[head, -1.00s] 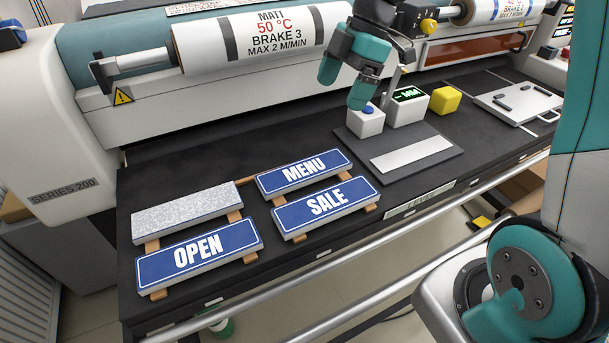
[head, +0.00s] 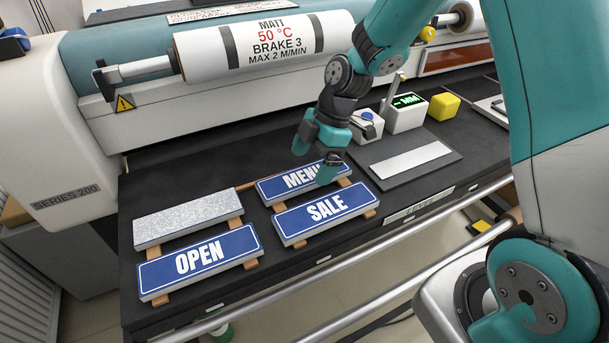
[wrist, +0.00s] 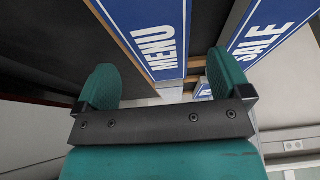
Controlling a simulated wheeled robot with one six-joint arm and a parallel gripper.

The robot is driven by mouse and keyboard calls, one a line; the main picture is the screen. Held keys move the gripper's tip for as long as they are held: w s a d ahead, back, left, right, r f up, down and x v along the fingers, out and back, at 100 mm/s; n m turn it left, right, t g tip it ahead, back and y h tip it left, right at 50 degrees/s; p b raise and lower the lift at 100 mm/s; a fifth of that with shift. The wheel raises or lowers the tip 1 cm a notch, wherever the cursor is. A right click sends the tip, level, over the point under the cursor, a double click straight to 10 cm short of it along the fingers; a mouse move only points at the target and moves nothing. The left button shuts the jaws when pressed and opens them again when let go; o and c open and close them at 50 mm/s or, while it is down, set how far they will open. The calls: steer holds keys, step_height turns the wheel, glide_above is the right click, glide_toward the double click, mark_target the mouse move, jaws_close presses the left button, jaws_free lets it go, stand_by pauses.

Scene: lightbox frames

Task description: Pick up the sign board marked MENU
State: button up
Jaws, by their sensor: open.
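The MENU sign board (head: 279,187) is a blue plate with a white border and white letters. It lies flat on wooden strips on the dark table, behind the SALE board. My gripper (head: 315,160) hangs over its right part and hides the end of the word in the head view. In the wrist view the MENU board (wrist: 150,35) lies beyond my gripper (wrist: 160,85), its near end between the two teal fingers. The fingers are apart with nothing held between them. I cannot tell the exact height above the board.
The SALE board (head: 325,208) lies just in front of MENU. The OPEN board (head: 200,260) and a speckled grey board (head: 187,217) lie to the left. A grey pad with a pale strip (head: 410,159), a small display box (head: 405,112) and a yellow block (head: 444,106) are to the right.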

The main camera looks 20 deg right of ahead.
mark_target(305, 178)
steer(key=shift+x, duration=1.35)
steer(key=c, duration=1)
steer(key=shift+c, duration=0.2)
steer(key=shift+r, duration=0.15)
